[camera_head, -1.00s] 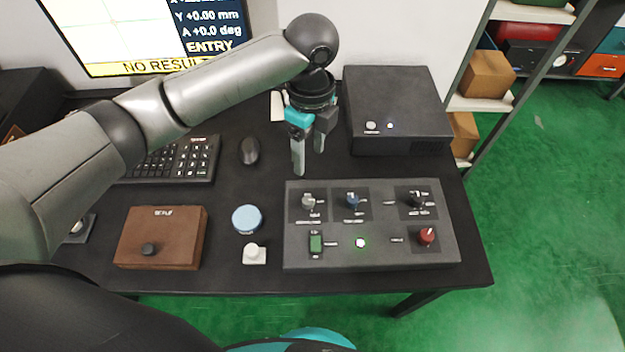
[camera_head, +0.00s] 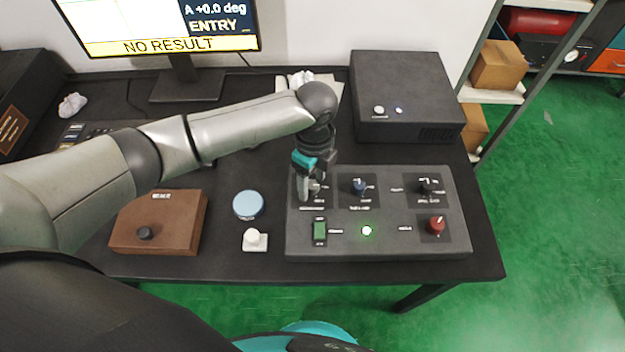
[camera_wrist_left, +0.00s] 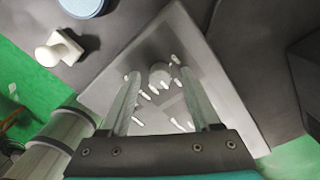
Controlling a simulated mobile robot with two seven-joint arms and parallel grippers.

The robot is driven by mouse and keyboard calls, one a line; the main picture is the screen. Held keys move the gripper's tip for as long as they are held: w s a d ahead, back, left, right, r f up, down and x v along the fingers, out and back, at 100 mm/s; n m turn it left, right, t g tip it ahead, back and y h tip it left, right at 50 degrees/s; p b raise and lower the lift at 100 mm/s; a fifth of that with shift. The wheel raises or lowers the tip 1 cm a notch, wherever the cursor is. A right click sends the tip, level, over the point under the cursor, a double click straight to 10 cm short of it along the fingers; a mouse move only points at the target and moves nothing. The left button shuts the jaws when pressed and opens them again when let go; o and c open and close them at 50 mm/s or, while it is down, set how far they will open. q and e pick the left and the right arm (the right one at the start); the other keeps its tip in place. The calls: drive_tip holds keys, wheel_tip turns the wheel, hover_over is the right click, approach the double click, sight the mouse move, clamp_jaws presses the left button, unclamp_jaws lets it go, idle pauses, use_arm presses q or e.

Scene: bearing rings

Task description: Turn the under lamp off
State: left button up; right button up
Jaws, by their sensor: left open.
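The grey control box (camera_head: 385,247) on the dark table carries a blue knob (camera_head: 359,187), a black knob (camera_head: 427,186), a red knob (camera_head: 436,225), a green rocker switch (camera_head: 319,231) and a lit green light (camera_head: 367,230). The labels are too small to read, so I cannot tell which control is the under lamp's. My left gripper (camera_head: 309,192) is open over the box's upper left, at a light grey knob (camera_head: 316,187) it partly hides. In the left wrist view that grey knob (camera_wrist_left: 159,75) lies between and beyond the open fingers (camera_wrist_left: 166,100). My right gripper is not in view.
A black box (camera_head: 405,95) stands behind the control box. To the left are a blue round lid (camera_head: 248,205), a white knob-like piece (camera_head: 254,240) and a brown box (camera_head: 160,222). A monitor (camera_head: 150,25) stands at the back left.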

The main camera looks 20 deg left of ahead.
use_arm(q)
clamp_jaws()
idle(0.5)
